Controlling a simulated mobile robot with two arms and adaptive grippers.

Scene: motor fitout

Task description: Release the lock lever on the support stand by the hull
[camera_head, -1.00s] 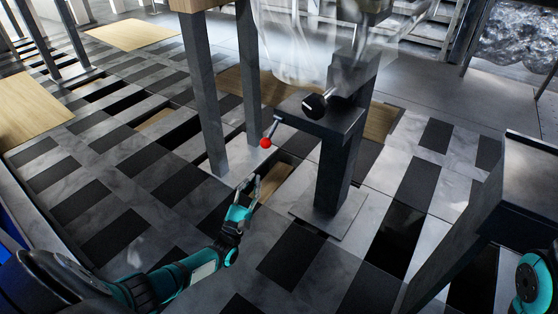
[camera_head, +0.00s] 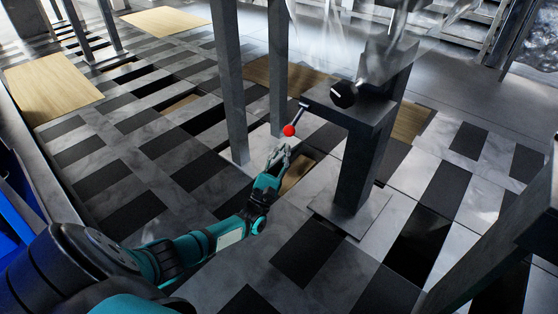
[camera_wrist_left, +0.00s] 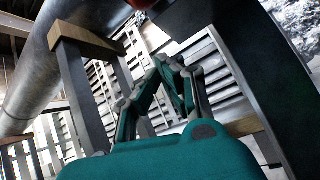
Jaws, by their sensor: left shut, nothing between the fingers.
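The support stand (camera_head: 358,165) is a dark post with a flat top and a square base plate, right of centre in the head view. Its lock lever (camera_head: 298,116) sticks out from the left of the top and slants down to a red ball knob (camera_head: 289,130). My left gripper (camera_head: 283,150) is shut and empty, just below and slightly left of the knob, with a small gap in the picture. In the left wrist view its fingers (camera_wrist_left: 172,66) point up, and a red patch, likely the knob, shows at the top edge. The hull (camera_head: 335,35) looks translucent above the stand. My right gripper is out of view.
A black round knob (camera_head: 343,94) sits on the stand's top. Two grey posts (camera_head: 231,85) rise behind and left of my gripper. The checkered floor has dark recesses and wooden panels (camera_head: 50,85). A dark structure (camera_head: 500,235) stands at the lower right.

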